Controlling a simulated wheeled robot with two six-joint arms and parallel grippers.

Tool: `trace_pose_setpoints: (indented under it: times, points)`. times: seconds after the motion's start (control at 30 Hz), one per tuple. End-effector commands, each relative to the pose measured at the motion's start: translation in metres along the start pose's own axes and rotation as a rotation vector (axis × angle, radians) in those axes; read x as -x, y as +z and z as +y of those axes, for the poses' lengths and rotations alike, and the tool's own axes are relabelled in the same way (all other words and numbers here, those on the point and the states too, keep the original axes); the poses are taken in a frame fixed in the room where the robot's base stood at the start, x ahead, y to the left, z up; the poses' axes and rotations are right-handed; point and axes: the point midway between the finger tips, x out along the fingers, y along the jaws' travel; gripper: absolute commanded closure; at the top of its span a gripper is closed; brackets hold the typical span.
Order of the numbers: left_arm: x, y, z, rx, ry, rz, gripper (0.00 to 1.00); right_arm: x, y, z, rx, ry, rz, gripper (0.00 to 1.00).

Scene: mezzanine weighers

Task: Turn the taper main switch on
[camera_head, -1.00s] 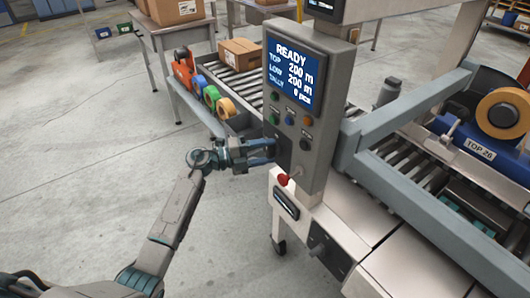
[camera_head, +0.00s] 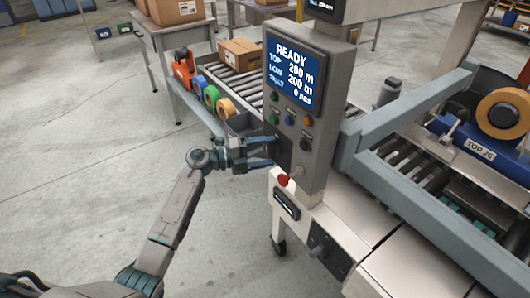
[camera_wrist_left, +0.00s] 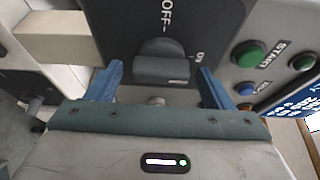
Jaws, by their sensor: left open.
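The taper's control box (camera_head: 296,110) stands at the middle of the head view, its screen lit with READY. My left gripper (camera_head: 274,151) is at that side of the box. In the left wrist view its two blue fingers (camera_wrist_left: 160,75) are open, one on each side of the knob, with gaps between. The gripper hides most of the switch from the head.
Green start button (camera_wrist_left: 248,53) and other buttons sit on the box's front, close to the right finger. A roller conveyor (camera_head: 243,82) with a carton and tape rolls is behind. Open floor lies left.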

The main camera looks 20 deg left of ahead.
Motion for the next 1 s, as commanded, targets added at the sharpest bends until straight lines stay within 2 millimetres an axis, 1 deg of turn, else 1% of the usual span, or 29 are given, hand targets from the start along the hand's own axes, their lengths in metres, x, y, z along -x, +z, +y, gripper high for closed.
trace_pose_setpoints:
  times: [0.13,0.27,0.3,0.4,0.6,0.7,0.8,1.0]
  points:
    - [0.008,0.001,0.002,-0.001,0.002,-0.001,0.25,-0.003,0.0,0.003,0.002,0.004,-0.002,0.64]
    - [0.029,0.0,0.004,-0.002,0.005,-0.001,0.25,-0.008,-0.002,0.005,0.003,0.006,-0.006,0.64]
    - [0.038,0.001,0.004,-0.002,0.005,-0.001,0.25,-0.008,-0.006,0.005,0.003,0.006,-0.007,0.64]
    - [0.058,0.0,0.004,-0.003,0.006,0.0,0.25,-0.002,-0.028,0.001,0.004,0.002,0.007,0.64]
    - [0.091,0.0,0.003,-0.001,0.005,-0.001,0.25,0.005,-0.052,0.0,0.006,0.002,0.012,0.64]
    - [0.101,0.0,0.002,-0.001,0.003,-0.001,0.25,0.009,-0.06,-0.001,0.006,0.002,0.014,0.64]
    - [0.106,0.0,0.001,0.0,0.001,0.0,0.25,0.011,-0.065,-0.001,0.006,0.001,0.015,0.64]
    - [0.108,0.0,0.0,0.0,0.0,0.0,0.25,0.012,-0.067,-0.001,0.007,0.001,0.016,0.64]
